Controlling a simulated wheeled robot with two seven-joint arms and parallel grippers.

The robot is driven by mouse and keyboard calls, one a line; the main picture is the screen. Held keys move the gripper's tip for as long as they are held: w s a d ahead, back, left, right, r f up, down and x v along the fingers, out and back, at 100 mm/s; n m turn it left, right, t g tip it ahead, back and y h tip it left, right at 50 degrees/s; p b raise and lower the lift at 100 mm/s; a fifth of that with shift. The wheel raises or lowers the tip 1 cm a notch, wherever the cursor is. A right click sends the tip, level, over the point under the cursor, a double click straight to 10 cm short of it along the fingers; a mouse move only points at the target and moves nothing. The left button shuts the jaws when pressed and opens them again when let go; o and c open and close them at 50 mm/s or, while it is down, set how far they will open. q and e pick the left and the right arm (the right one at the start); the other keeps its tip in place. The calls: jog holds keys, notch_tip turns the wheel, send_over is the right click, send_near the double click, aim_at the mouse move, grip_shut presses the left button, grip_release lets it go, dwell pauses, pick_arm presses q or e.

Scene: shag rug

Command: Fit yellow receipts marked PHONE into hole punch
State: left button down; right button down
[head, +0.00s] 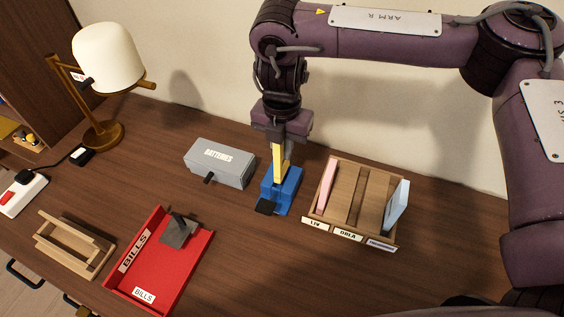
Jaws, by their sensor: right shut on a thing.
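My right gripper (283,141) is shut on the yellow receipts (278,164), a narrow upright piece pointing down. The blue hole punch (284,192) stands on the desk directly below, with a dark lever at its front. The lower end of the yellow receipts is at the top of the hole punch; I cannot tell how far in it sits. No PHONE mark is readable from here. My left gripper is not in view.
A wooden sorter (347,205) with pink and pale blue papers stands close right of the punch. A grey BATTERIES box (219,165) is to the left. A red BILLS tray (149,284) holds a dark grey object. A lamp (108,60) and wooden rack (68,252) stand further left.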

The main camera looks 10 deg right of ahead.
aim_at(282, 162)
notch_tip(282, 162, down, 4)
jog(key=shift+b, duration=0.35)
jog(key=shift+f, duration=0.45)
jog(key=c, duration=1.4)
grip_release()
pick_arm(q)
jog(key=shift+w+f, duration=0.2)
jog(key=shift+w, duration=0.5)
